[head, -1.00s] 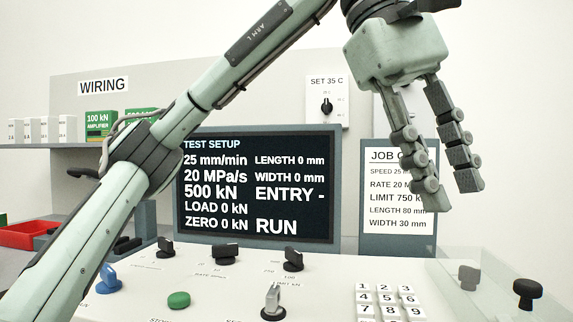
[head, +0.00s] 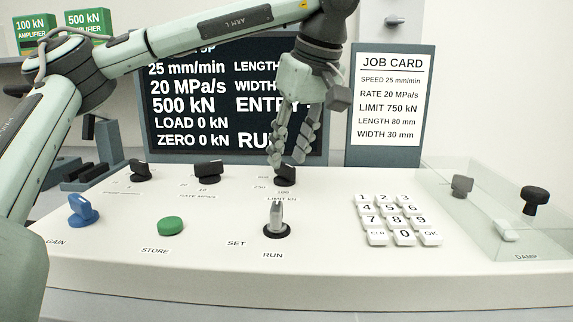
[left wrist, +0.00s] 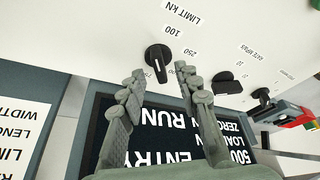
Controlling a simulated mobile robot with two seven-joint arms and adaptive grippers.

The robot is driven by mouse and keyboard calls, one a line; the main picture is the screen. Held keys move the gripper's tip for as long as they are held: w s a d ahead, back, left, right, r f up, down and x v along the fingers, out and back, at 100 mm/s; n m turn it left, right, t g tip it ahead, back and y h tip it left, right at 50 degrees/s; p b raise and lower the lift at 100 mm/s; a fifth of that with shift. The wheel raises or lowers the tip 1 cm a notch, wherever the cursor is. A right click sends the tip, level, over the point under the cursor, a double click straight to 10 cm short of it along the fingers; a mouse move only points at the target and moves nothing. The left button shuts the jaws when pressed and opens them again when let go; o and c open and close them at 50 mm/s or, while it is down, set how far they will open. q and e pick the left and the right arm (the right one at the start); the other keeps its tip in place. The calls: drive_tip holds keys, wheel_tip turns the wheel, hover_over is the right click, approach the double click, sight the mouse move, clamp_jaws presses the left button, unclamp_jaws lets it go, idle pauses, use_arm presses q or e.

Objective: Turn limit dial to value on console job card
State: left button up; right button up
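The black limit dial (head: 286,172) is on the console's white top, under the screen, above the "LIMIT kN" label. The left wrist view shows the dial (left wrist: 158,58) with the marks 100 and 250 beside it. The job card (head: 393,100) reads LIMIT 750 kN; the screen (head: 190,127) reads 500 kN. My left gripper (head: 292,160) points down at the dial. Its fingers (left wrist: 160,76) are open, with the dial just beyond and between the tips; contact cannot be told. It hides part of the dial and screen. My right gripper is out of view.
Two more black dials (head: 208,171) (head: 140,171) stand to the left. Nearer are a blue knob (head: 83,210), a green button (head: 171,226) and a metal SET/RUN switch (head: 276,217). A keypad (head: 397,219) and a clear cover (head: 480,205) are to the right.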

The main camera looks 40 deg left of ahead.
sight(285, 173)
use_arm(q)
drive_tip(key=shift+x, duration=1.2)
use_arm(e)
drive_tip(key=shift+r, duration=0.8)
use_arm(q)
clamp_jaws()
